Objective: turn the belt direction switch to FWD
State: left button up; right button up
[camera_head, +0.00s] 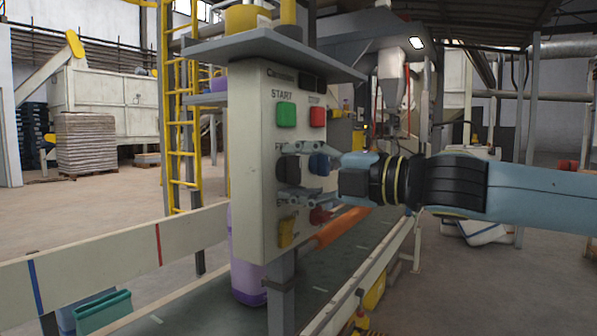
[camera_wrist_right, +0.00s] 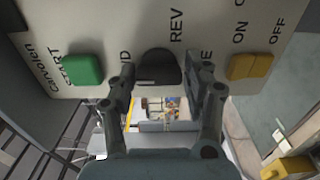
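The belt direction switch is a black knob (camera_head: 289,168) on the upright beige control panel (camera_head: 250,185). In the right wrist view the black knob (camera_wrist_right: 159,68) has a pale mark near its lower left edge. The label REV shows above it; the label at its left is partly hidden by a finger, with only its end readable. My right gripper (camera_head: 290,171) reaches in from the right, its fingers either side of the knob. In the wrist view my right gripper (camera_wrist_right: 160,80) is open, with small gaps seeming to separate fingers and knob. My left gripper is out of view.
A green START button (camera_head: 286,115) and red STOP button (camera_head: 317,117) sit above the knob. A blue knob (camera_head: 319,164) is beside it, behind my gripper. A yellow switch (camera_head: 287,232) and red knob (camera_head: 320,214) sit below. A conveyor belt (camera_head: 335,270) runs beneath the panel.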

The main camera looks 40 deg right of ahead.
jog(key=shift+o, duration=1.3)
